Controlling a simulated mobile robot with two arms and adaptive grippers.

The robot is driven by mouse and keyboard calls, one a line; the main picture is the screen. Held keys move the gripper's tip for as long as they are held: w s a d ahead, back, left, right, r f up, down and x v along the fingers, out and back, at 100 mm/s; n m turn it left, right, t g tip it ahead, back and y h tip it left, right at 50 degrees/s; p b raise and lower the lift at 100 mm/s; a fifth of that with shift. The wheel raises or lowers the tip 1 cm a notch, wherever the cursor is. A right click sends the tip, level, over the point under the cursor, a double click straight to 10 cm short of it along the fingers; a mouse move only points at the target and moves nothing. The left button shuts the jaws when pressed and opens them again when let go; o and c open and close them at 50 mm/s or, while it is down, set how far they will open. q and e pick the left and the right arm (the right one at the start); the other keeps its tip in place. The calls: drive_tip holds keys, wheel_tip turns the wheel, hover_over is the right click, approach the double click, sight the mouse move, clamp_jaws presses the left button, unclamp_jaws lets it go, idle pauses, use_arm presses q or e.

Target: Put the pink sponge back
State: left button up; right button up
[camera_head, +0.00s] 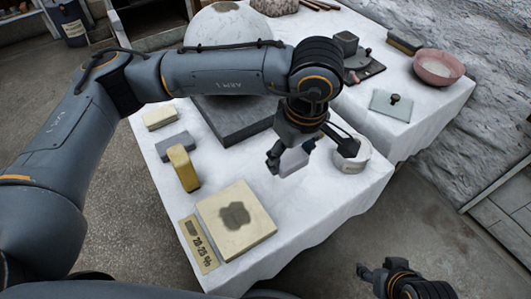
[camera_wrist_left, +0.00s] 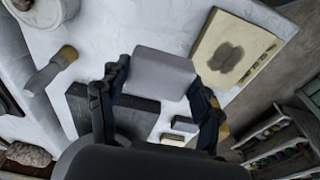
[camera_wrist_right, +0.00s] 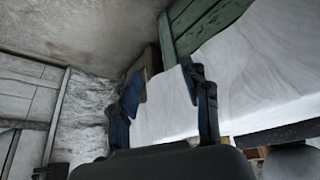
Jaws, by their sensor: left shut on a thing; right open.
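My left gripper (camera_head: 292,155) is shut on a pale greyish-pink block (camera_head: 294,161), which appears to be the pink sponge, and holds it over the right part of the near white-covered table. In the left wrist view the block (camera_wrist_left: 163,66) sits between both fingers and looks grey. My right gripper (camera_head: 376,277) is open and empty, low at the bottom right, off the table.
A cream board (camera_head: 260,229) with a dark patch lies at the front beside a label strip (camera_head: 199,246). A dark slab (camera_head: 230,120) lies under the arm. A white pot (camera_head: 352,157) stands right of my left gripper. A pink bowl (camera_head: 438,69) sits on the far table.

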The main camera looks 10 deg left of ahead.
use_arm(q)
drive_tip(key=w+a+f+b, duration=0.1)
drive_tip(key=w+a+f, duration=0.35)
drive_tip(key=w, duration=0.25)
drive_tip(key=b, duration=0.1)
hover_over(265, 154)
drive_tip(key=s+d, duration=0.1)
drive_tip(key=s, duration=0.1)
drive_tip(key=f, duration=0.3)
drive_tip(key=shift+w+f, duration=0.2)
drive_tip(key=shift+f, duration=0.1)
drive_tip(key=shift+w+a+f, duration=0.2)
drive_tip(key=shift+w+f, duration=0.15)
drive_tip(key=shift+f, duration=0.05)
drive_tip(key=f, duration=0.1)
drive_tip(key=f+b, duration=0.1)
drive_tip(key=f, duration=0.1)
drive_tip(key=shift+w+a+f, duration=0.2)
drive_tip(key=shift+w+f, duration=0.05)
drive_tip(key=shift+f, duration=0.1)
use_arm(e)
drive_tip(key=w+a+r+t+y, duration=0.2)
drive_tip(key=w+a+r+t, duration=0.2)
drive_tip(key=w+r+t, duration=0.5)
drive_tip(key=w+r, duration=0.1)
drive_tip(key=w, duration=0.2)
drive_tip(key=shift+w+a+n, duration=0.2)
drive_tip(key=shift+a+n, duration=0.1)
drive_tip(key=shift+a, duration=0.1)
